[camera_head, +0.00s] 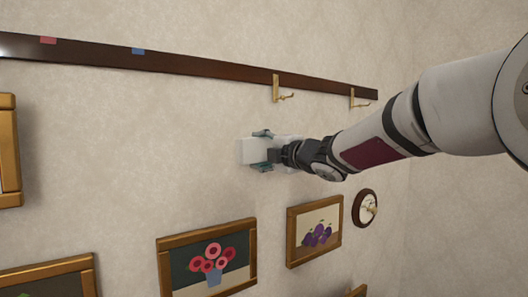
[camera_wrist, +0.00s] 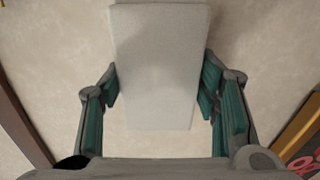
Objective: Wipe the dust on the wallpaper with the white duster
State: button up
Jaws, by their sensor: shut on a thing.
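The white duster (camera_head: 247,151) is a pale block held at the wall in the head view. It also fills the upper middle of the wrist view (camera_wrist: 158,65), between the two fingers. My gripper (camera_head: 263,150) is shut on it, with one finger above and one below it in the head view; the fingers also show in the wrist view (camera_wrist: 160,95). The patterned beige wallpaper (camera_head: 150,120) lies behind. I cannot tell whether the duster touches it. No distinct dust patch is clear to me; part of the wall is hidden behind the duster and my arm.
A dark wooden rail (camera_head: 190,66) with brass hooks (camera_head: 277,90) runs above the duster. Below hang a flower picture (camera_head: 163,260), a plum picture (camera_head: 291,240) and a small round clock-like piece (camera_head: 357,208). A gilt frame (camera_head: 10,150) is at the left. The wall left of the duster is clear.

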jog(key=shift+a, duration=0.1)
jog(key=shift+p+v, duration=1.15)
jog(key=shift+v, duration=1.95)
jog(key=p+v, duration=0.1)
jog(key=v, duration=0.2)
jog(key=shift+w, duration=0.15)
jog(key=d+f+m+h+b, duration=0.1)
jog(key=d+f, duration=0.3)
jog(key=f, duration=0.7)
jog(key=w+d+f+m+t+h+b, duration=0.1)
jog(key=d+f, duration=0.3)
jog(key=f, duration=0.8)
jog(key=w+d+f+m+t+h+b, duration=0.1)
jog(key=d+f, duration=0.4)
jog(key=f, duration=0.6)
jog(key=shift+f+h, duration=0.2)
jog(key=shift+h, duration=0.7)
